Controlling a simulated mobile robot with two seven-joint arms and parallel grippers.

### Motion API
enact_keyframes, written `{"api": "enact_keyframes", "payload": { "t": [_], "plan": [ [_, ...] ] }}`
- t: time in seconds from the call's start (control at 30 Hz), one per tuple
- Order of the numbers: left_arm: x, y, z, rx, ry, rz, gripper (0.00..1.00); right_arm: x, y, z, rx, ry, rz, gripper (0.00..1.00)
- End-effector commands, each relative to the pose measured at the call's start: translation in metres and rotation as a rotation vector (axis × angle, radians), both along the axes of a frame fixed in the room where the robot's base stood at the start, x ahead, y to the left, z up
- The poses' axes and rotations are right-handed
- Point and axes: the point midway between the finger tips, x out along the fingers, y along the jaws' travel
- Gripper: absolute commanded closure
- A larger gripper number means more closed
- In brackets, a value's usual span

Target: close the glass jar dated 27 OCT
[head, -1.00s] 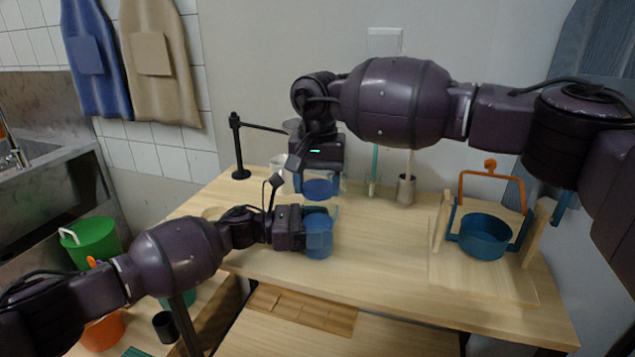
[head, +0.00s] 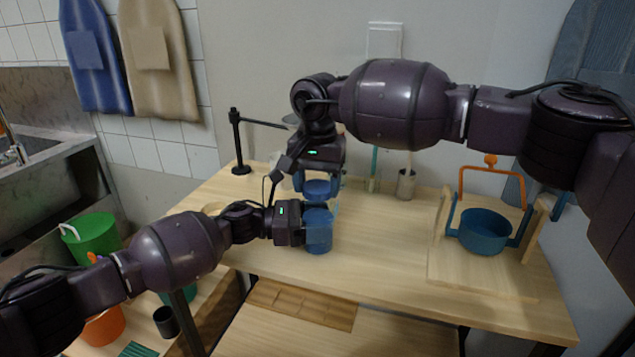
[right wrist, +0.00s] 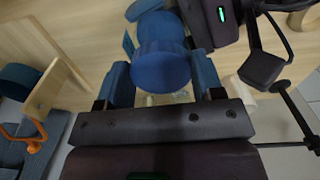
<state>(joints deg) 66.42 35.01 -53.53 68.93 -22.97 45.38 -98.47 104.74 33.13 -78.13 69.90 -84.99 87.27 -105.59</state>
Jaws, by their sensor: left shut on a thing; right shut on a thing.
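A blue glass jar (head: 318,240) is above the table near its middle or standing on it; I cannot tell which. My left gripper (head: 316,228) is shut on its side, coming from the left. My right gripper (head: 317,186) points down from above and is shut on a round blue lid (head: 317,189). No date is readable on the jar.
A blue pot (head: 484,236) with an orange handle stands on a wooden board (head: 470,278) at the right. A metal cup (head: 406,186) is at the back, and a black stand (head: 238,145) at the back left.

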Motion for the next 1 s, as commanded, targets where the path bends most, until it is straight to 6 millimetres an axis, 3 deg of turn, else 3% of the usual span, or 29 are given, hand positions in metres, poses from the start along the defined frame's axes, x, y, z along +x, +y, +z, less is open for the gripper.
{"api": "enact_keyframes", "payload": {
  "t": [1.0],
  "plan": [
    [0.0003,0.0006,-0.0002,0.001,0.000,0.001,0.96,0.0059,0.0030,-0.0002,0.000,-0.001,-1.472,0.64]
  ]
}}
